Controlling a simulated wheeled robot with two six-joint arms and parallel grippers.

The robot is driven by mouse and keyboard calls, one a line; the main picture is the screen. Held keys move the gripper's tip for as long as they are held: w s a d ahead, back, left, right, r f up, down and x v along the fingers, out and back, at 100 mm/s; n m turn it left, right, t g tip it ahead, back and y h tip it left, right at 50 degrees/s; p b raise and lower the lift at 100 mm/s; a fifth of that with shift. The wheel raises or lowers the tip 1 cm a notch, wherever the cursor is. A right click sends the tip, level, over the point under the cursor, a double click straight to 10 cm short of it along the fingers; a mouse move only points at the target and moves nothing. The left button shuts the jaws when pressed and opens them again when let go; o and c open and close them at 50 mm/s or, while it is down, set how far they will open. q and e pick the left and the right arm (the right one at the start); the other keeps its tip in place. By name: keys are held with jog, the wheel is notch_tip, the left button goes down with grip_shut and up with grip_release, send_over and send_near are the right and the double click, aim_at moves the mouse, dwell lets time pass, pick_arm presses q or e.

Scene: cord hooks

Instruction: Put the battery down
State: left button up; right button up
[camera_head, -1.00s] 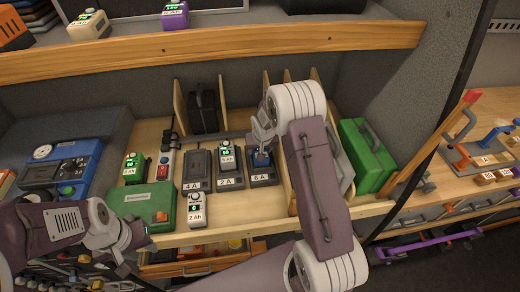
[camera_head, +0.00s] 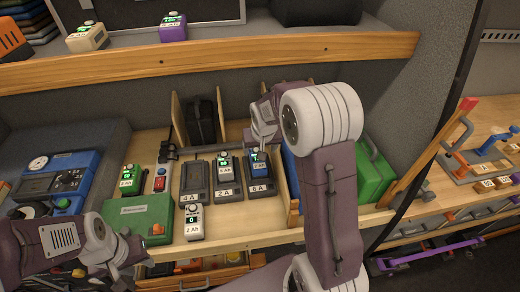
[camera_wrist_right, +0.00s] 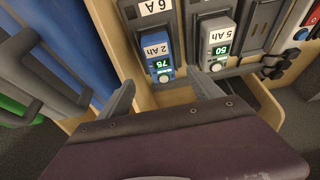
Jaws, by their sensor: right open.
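A blue battery (camera_head: 257,167) marked 2 Ah sits upright in the 6 A charger (camera_head: 262,187) on the shelf. In the right wrist view the battery (camera_wrist_right: 158,52) shows 75 on its display, with the charger (camera_wrist_right: 156,17) behind it. My right gripper (camera_wrist_right: 163,92) is open and empty, its two fingers apart just short of the battery and not closed on it. My left gripper (camera_head: 128,256) hangs low at the left, in front of the green box; its finger opening is unclear.
A white battery (camera_head: 224,165) sits in the 2 A charger (camera_head: 228,187); the 4 A charger (camera_head: 193,182) is empty. A green box (camera_head: 140,215) lies left. Wooden dividers and a green case (camera_head: 375,175) stand right.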

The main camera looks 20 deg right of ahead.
jog(key=s+a+f+n+g+y, duration=0.15)
jog(key=s+a, duration=0.25)
jog(key=s, duration=0.7)
jog(key=s+a+f+n+g, duration=0.1)
jog(key=s+a+f+g, duration=0.15)
jog(key=s, duration=0.85)
jog(key=f+b, duration=0.2)
jog(key=w+f+b, duration=0.1)
jog(key=b, duration=0.1)
jog(key=shift+a+f+t, duration=0.2)
jog(key=shift+a+t, duration=0.1)
jog(key=shift+t, duration=0.1)
jog(key=shift+s+r+p, duration=0.1)
jog(key=shift+r+p, duration=0.3)
jog(key=shift+p, duration=0.1)
